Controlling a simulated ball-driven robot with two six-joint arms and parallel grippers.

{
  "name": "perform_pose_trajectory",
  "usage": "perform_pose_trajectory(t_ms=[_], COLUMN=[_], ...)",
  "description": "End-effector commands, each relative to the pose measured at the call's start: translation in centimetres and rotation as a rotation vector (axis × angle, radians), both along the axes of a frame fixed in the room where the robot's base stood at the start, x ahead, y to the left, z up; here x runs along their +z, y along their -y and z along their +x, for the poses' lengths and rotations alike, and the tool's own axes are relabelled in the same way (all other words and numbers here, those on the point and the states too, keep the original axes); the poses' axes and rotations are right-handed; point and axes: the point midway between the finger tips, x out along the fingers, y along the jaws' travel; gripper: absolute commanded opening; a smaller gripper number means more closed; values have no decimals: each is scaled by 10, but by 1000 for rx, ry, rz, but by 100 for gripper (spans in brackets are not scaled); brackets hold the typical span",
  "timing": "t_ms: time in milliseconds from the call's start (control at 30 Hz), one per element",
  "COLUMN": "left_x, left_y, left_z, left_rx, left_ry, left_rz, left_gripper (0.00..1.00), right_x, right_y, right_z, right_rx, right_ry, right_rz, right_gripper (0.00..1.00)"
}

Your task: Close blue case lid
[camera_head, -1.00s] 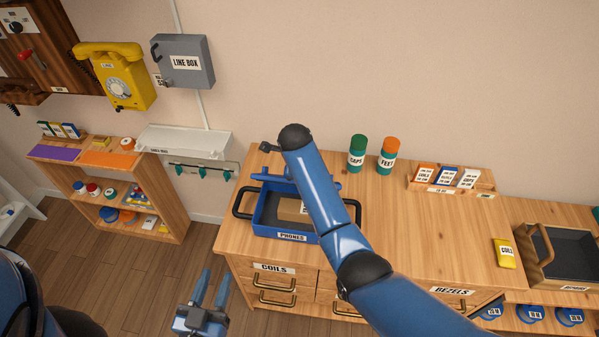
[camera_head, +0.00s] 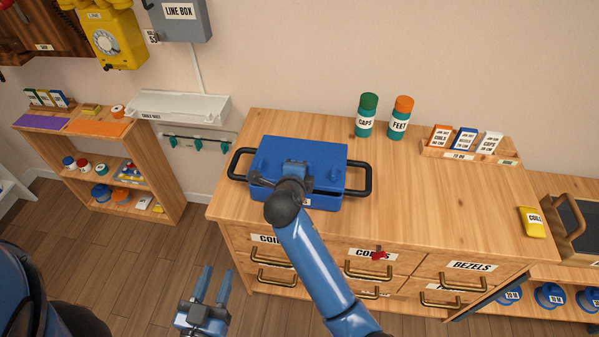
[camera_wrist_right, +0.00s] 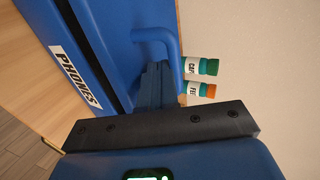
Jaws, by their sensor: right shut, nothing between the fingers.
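The blue case (camera_head: 265,155) sits on the wooden cabinet top with its lid down over it. A narrow dark gap shows along its front right edge, and between lid and body in the right wrist view (camera_wrist_right: 75,30); I cannot tell if the lid is fully seated. My right gripper (camera_head: 294,168) is at the lid's front part, its shut fingers (camera_wrist_right: 152,85) beside a blue handle (camera_wrist_right: 155,37) on the lid, with nothing held. Whether they touch the lid is unclear. My left gripper (camera_head: 216,275) is open and empty, low in front of the cabinet.
Green-capped (camera_head: 366,115) and orange-capped (camera_head: 400,117) bottles stand behind the case to the right. A card rack (camera_head: 465,155) and a yellow packet (camera_head: 531,222) lie further right. The cabinet top right of the case is mostly clear.

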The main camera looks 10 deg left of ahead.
Motion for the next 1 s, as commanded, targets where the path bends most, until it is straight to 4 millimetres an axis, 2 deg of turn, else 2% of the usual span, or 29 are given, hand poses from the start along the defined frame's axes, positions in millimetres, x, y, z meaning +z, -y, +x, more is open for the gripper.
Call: perform_pose_trajectory(t_ms=[33,300,1000], left_x=[-16,-39,-45], left_y=[0,0,0], left_z=[0,0,0], left_rx=[0,0,0], left_ry=[0,0,0], left_rz=[0,0,0], left_gripper=[38,38,38], right_x=[-12,-22,-28], right_y=[-1,0,0], right_z=[-2,-5,-8], right_rx=[2,0,0], right_ry=[22,16,4], right_rz=[1,1,-4], right_gripper=[0,0,0])
